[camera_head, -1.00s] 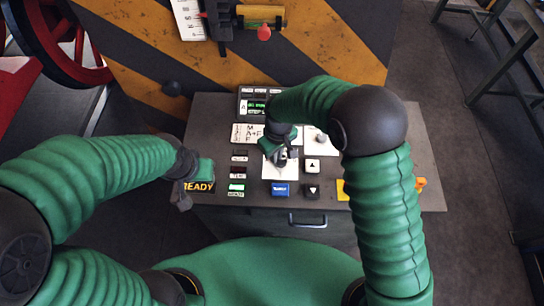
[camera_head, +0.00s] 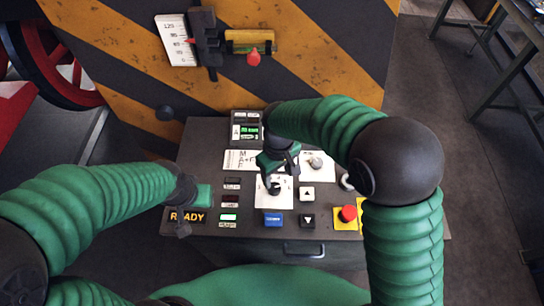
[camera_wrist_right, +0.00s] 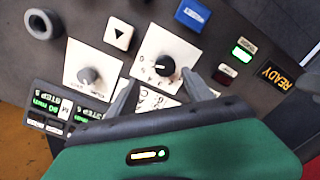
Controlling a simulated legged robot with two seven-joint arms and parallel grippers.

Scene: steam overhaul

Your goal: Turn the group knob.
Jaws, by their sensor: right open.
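Two knobs stand on white plates on the grey console. One black knob (camera_head: 275,188) has a dial plate with small marks; it also shows in the right wrist view (camera_wrist_right: 165,66). The other, a grey knob (camera_head: 316,162), is behind and to the right, and shows in the right wrist view (camera_wrist_right: 88,75). I cannot read which is labelled group. My right gripper (camera_head: 275,180) is open, pointing down at the black knob; in the wrist view its fingertips (camera_wrist_right: 160,78) lie either side of it, contact unclear. My left gripper (camera_head: 184,212) is at the console's left edge, its jaws unclear.
Around the knobs are a blue button (camera_head: 274,220), arrow buttons (camera_head: 307,194), a red stop button (camera_head: 348,213) on yellow and a lit READY sign (camera_head: 187,216).

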